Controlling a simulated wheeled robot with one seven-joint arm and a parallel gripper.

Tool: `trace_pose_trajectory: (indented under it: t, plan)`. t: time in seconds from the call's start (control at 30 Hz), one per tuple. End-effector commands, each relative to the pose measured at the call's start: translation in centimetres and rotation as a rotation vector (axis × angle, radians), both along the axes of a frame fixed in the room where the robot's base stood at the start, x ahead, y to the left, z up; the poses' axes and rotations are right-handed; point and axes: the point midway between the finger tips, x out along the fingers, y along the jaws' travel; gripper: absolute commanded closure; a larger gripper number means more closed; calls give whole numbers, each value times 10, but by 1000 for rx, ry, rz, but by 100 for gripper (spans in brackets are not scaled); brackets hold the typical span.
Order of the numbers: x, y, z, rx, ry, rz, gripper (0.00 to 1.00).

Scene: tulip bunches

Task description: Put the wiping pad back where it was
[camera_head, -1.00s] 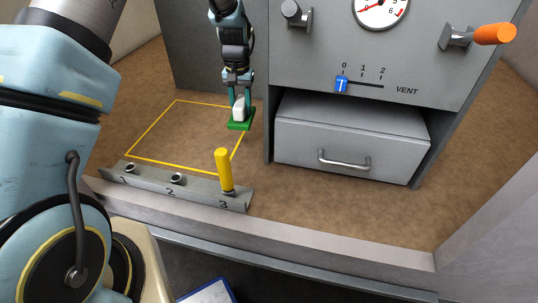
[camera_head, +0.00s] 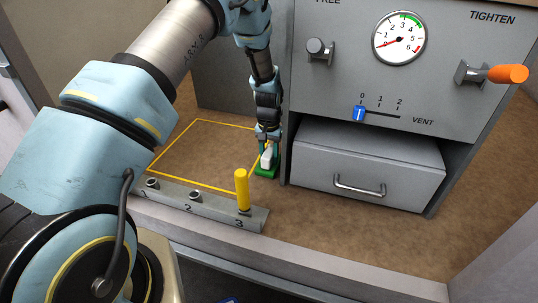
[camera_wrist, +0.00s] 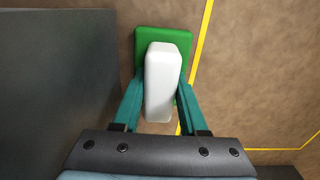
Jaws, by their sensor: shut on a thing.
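The wiping pad has a green base (camera_head: 266,172) and a white grip block (camera_head: 267,156). My gripper (camera_head: 267,150) is shut on the white block, with the green base below it. In the wrist view the teal fingers press on both sides of the white block (camera_wrist: 163,80), and the green base (camera_wrist: 148,42) shows beyond it. The pad is at the right edge of the yellow outlined rectangle (camera_head: 200,120) on the brown surface, beside the grey cabinet. I cannot tell whether the base touches the surface.
A grey rail (camera_head: 215,211) numbered with sockets lies in front, with a yellow peg (camera_head: 242,190) upright at 3. The cabinet with a drawer (camera_head: 365,170), blue vent slider (camera_head: 359,114), gauge (camera_head: 399,39) and orange-handled lever (camera_head: 508,74) stands right. The outlined area is clear.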

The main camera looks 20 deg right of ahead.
Motion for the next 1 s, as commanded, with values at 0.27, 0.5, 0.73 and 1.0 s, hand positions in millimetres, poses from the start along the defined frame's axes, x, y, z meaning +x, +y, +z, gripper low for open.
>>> trace_pose_trajectory:
  t: [0.27, 0.5, 0.73, 1.0]
  plan:
    - [0, 0, -3, 0, 0, 0, 100]
    - [0, 0, -2, 0, 0, 0, 33]
    - [0, 0, -2, 0, 0, 0, 28]
    - [1, -1, 17, -2, -2, 1, 28]
